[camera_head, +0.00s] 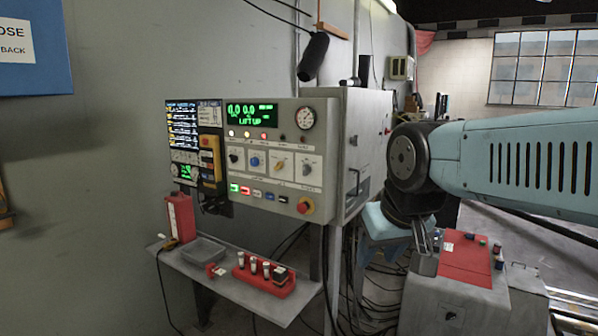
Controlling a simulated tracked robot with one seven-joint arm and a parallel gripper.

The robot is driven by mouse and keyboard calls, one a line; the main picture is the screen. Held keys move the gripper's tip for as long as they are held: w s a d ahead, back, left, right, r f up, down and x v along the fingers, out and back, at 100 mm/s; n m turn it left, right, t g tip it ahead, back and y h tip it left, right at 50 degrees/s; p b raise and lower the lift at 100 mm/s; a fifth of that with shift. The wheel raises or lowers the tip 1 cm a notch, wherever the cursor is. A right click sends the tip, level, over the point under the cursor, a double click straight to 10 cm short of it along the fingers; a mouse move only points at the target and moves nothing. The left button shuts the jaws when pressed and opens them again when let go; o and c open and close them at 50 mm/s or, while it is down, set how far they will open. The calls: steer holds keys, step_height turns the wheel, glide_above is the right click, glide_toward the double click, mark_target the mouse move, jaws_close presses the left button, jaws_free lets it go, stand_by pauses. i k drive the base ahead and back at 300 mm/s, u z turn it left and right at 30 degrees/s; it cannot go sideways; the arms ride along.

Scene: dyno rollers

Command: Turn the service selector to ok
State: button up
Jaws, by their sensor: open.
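The control panel (268,125) is a grey box on the left wall with a green display reading "LIFT UP". Below the display is a row of rotary selectors: a dark one (235,158), a blue one (255,162), a yellow-orange one (280,167) and a grey one (307,169). Their labels are too small to read, so I cannot tell which is the service selector or where it points. My gripper (426,250) hangs open below my arm at the right, well apart from the panel and partly hard to make out.
A red emergency button (305,206) sits at the panel's lower right. A red-topped machine (466,262) stands by my gripper. Cables hang beneath the panel.

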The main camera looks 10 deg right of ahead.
mark_target(306, 169)
steer(key=i, duration=0.95)
steer(key=u, duration=0.3)
steer(key=k, duration=1.2)
steer(key=z, duration=0.45)
steer(key=i, duration=1)
steer(key=z, duration=0.05)
